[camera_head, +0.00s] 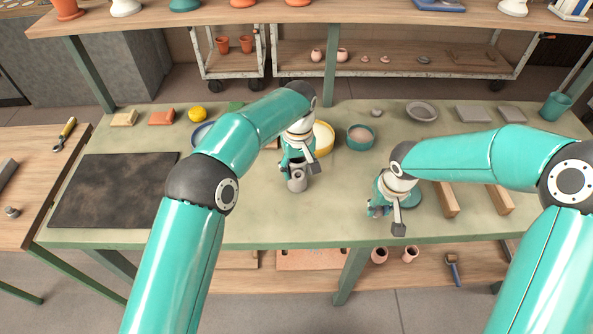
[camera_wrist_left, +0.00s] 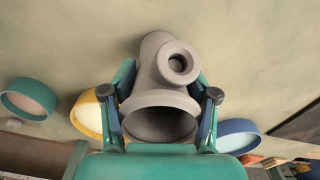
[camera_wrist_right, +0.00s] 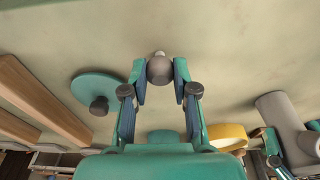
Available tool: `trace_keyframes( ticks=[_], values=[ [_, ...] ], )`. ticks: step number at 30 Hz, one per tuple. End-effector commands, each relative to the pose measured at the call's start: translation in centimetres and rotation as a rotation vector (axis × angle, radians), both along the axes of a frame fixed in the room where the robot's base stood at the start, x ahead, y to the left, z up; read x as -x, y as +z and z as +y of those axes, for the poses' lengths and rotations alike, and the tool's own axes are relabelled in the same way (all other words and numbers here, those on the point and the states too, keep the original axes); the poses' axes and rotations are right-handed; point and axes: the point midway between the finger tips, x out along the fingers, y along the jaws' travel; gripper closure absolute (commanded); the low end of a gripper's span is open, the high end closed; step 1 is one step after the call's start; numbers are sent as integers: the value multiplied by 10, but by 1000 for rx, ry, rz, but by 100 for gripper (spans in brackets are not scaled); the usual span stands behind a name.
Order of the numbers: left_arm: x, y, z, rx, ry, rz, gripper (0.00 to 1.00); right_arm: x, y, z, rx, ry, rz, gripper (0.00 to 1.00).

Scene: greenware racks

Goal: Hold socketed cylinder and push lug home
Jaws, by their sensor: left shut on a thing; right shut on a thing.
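The grey socketed cylinder (camera_head: 298,184) is near the middle of the table; its wide open mouth and round side socket (camera_wrist_left: 179,63) show in the left wrist view. My left gripper (camera_head: 297,173) is shut on it, with one finger on each side of the body. My right gripper (camera_head: 378,209) is shut on the grey lug (camera_wrist_right: 159,70), a rounded piece with a small pale tip, clear of the cylinder. The cylinder also shows at the right of the right wrist view (camera_wrist_right: 282,118). The lug cannot be made out in the head view.
A teal disc with a dark knob (camera_wrist_right: 84,86) and two wooden bars (camera_head: 446,199) lie beside my right gripper. Bowls, including a teal one (camera_head: 361,138), stand behind. A dark mat (camera_head: 113,190) covers the table's left. The table between my grippers is clear.

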Motion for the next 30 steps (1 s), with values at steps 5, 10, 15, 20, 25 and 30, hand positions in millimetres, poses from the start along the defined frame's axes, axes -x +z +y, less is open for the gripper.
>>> trace_keyframes(
  ticks=[5, 10, 15, 20, 25, 30],
  values=[
    [0, -1, 0, -1, 0, 1, 87, 1, -2, 0, 0, 0, 4, 100],
    [0, -1, 0, -1, 0, 1, 87, 1, -2, 0, 0, 0, 5, 100],
    [0, -1, 0, -1, 0, 1, 15, 2, -2, 0, 0, 0, 6, 100],
    [0, -1, 0, -1, 0, 1, 11, 2, -2, 0, 0, 0, 6, 100],
    [0, 0, 0, 0, 0, 0, 11, 2, -2, 0, 0, 0, 6, 100],
    [-1, 9, 0, 1, 0, -1, 11, 2, -2, 0, 0, 0, 7, 100]
  ],
)
